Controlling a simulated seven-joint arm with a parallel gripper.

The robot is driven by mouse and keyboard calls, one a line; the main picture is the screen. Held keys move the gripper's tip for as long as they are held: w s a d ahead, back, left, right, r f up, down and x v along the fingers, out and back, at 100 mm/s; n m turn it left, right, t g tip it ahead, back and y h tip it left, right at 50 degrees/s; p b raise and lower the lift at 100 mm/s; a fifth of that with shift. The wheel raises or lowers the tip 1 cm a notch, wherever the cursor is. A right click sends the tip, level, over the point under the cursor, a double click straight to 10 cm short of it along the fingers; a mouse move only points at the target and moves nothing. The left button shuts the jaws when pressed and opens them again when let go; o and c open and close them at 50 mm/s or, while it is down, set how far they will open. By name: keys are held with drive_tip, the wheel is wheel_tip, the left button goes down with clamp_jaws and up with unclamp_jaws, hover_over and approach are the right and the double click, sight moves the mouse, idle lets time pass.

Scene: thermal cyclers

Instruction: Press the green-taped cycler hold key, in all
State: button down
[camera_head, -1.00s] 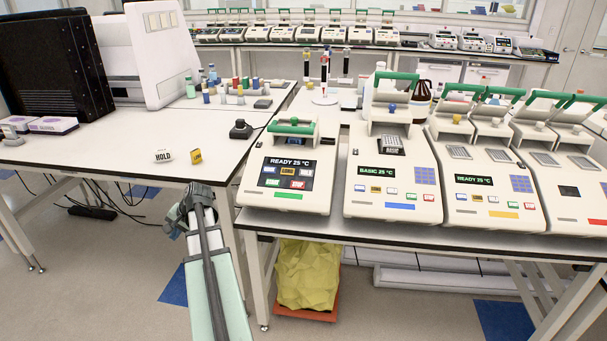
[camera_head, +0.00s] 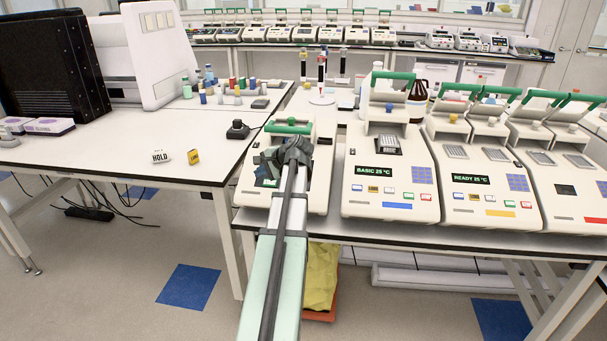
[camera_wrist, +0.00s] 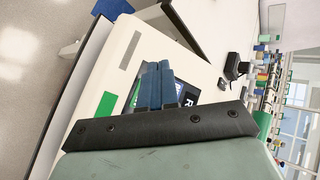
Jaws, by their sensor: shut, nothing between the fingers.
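The green-taped cycler (camera_head: 252,194) is the leftmost of the front row, pale cream with a green lid handle (camera_head: 290,127). Its green tape strip (camera_wrist: 107,104) shows in the wrist view. My gripper (camera_head: 270,162) is over the front panel of this cycler, covering most of its screen and keys in the head view. In the wrist view my gripper's two blue fingers (camera_wrist: 157,70) are shut together with nothing between them, in front of the dark screen (camera_wrist: 188,96), where part of a letter shows. The hold key is hidden, and I cannot tell whether the fingertips touch the panel.
A blue-taped cycler (camera_head: 352,205) stands close on the right, with a yellow-taped cycler (camera_head: 448,208) beyond it. A HOLD label (camera_head: 160,157) and a small yellow block (camera_head: 193,157) lie on the left bench. A black knobbed device (camera_head: 238,130) stands behind them.

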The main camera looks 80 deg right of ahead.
drive_tip(key=s+d+r+m+h, duration=0.1)
drive_tip(key=s+r, duration=0.2)
drive_tip(key=s, duration=0.3)
drive_tip(key=s+d+r+m+h, duration=0.1)
drive_tip(key=s+d+r+m, duration=0.1)
drive_tip(key=s, duration=0.5)
drive_tip(key=shift+s+d+r, duration=0.25)
drive_tip(key=shift+s+r, duration=0.05)
drive_tip(key=shift+r, duration=0.55)
drive_tip(key=shift+f, duration=0.1)
drive_tip(key=shift+d+f, duration=0.6)
drive_tip(key=shift+f, duration=0.7)
drive_tip(key=shift+d+f, duration=0.65)
drive_tip(key=shift+f, duration=0.65)
drive_tip(key=shift+d+f, duration=0.6)
drive_tip(key=shift+f, duration=0.7)
drive_tip(key=shift+d+f, duration=0.35)
drive_tip(key=shift+f, duration=0.35)
drive_tip(key=shift+a+r, duration=0.1)
drive_tip(key=shift+r, duration=0.05)
drive_tip(key=shift+a+r, duration=0.25)
drive_tip(key=shift+r, duration=0.3)
drive_tip(key=shift+a+r, duration=0.35)
drive_tip(key=shift+r, duration=0.4)
drive_tip(key=shift+a+r, duration=0.35)
drive_tip(key=shift+r, duration=0.4)
drive_tip(key=shift+a+r, duration=0.35)
drive_tip(key=shift+r, duration=0.4)
